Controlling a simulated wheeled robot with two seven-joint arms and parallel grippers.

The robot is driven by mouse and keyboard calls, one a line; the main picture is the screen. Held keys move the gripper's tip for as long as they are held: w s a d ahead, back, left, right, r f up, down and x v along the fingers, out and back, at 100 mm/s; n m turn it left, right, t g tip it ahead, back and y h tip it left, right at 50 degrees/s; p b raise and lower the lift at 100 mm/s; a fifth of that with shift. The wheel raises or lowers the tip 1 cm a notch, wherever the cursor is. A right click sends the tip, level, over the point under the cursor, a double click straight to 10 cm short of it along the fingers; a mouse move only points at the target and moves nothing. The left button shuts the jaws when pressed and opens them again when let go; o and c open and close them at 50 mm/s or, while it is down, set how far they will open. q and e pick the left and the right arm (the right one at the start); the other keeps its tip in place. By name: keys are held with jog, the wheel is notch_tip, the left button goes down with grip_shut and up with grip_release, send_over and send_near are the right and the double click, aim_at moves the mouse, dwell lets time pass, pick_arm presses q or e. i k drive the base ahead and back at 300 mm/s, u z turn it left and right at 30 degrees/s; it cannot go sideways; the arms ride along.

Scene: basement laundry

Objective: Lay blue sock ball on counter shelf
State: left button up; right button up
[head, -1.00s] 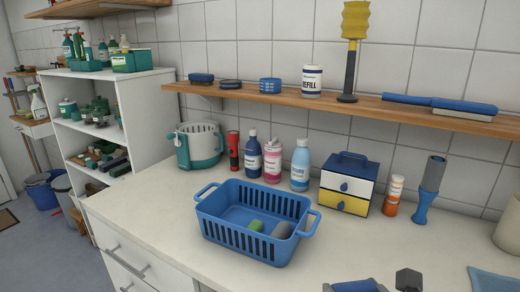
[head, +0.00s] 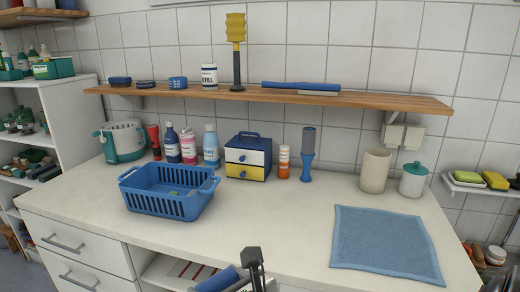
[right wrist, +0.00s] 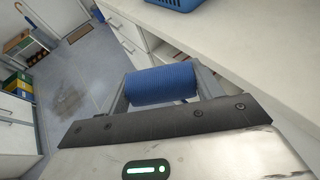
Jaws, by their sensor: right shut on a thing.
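My right gripper (right wrist: 160,95) is shut on the blue sock ball (right wrist: 160,84), a ribbed blue roll lying crosswise between its fingers in the right wrist view. In the head view the right gripper (head: 236,274) and the sock ball (head: 214,281) show at the bottom edge, in front of the counter's front side. The wooden shelf (head: 380,98) runs along the tiled wall above the counter. An open compartment (head: 165,268) shows under the countertop, left of the gripper. My left gripper is not in view.
The counter (head: 285,215) bears a blue basket (head: 165,205), bottles, a small drawer box (head: 247,160) and a blue cloth (head: 385,243). Brushes, tins and a yellow duster (head: 236,45) stand on the shelf; its right end is bare. White drawers (head: 80,255) are at left.

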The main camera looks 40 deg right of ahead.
aim_at(366, 99)
jog(key=z, duration=1.05)
jog(key=i, duration=0.85)
jog(key=u, duration=0.2)
